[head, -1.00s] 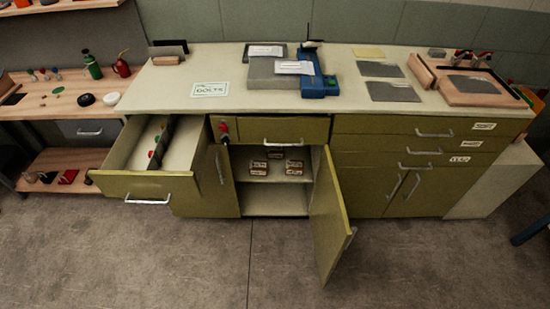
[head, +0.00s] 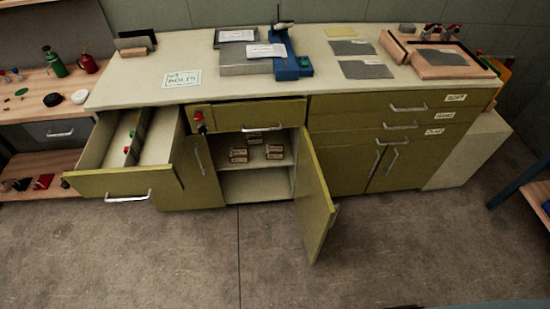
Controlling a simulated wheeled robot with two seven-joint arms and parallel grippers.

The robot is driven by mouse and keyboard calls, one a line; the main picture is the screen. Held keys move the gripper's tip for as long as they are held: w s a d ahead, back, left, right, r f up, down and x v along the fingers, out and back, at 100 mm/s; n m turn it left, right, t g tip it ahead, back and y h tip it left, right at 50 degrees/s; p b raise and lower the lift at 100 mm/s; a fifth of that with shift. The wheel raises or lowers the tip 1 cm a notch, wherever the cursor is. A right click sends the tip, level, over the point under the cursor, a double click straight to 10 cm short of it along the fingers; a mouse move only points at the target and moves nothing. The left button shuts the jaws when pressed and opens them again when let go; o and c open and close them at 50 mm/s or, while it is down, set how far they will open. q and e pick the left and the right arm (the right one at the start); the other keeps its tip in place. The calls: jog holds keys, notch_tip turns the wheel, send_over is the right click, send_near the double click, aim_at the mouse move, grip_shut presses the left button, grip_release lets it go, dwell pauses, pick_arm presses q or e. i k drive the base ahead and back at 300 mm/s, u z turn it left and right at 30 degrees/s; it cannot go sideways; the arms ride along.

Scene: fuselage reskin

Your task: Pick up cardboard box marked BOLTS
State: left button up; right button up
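Several small brown cardboard boxes with pale labels stand on the upper shelf inside the open cupboard. One box (head: 239,155) is at the left of the shelf and another (head: 275,152) at the right. Their labels are too small to read, so I cannot tell which is marked BOLTS. A white card (head: 182,79) lettered with what looks like BOLTS lies on the countertop (head: 150,97). Neither of my grippers is in view.
The cupboard door (head: 316,198) swings out toward me on the right of the opening. An open drawer (head: 125,183) juts out on the left. The lower cupboard shelf (head: 255,185) looks empty. The floor (head: 240,255) in front is clear. A blue-framed table (head: 520,180) stands at the right.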

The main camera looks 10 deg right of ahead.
aim_at(237, 156)
jog(key=u, duration=0.55)
jog(key=i, duration=1.1)
jog(key=u, duration=0.5)
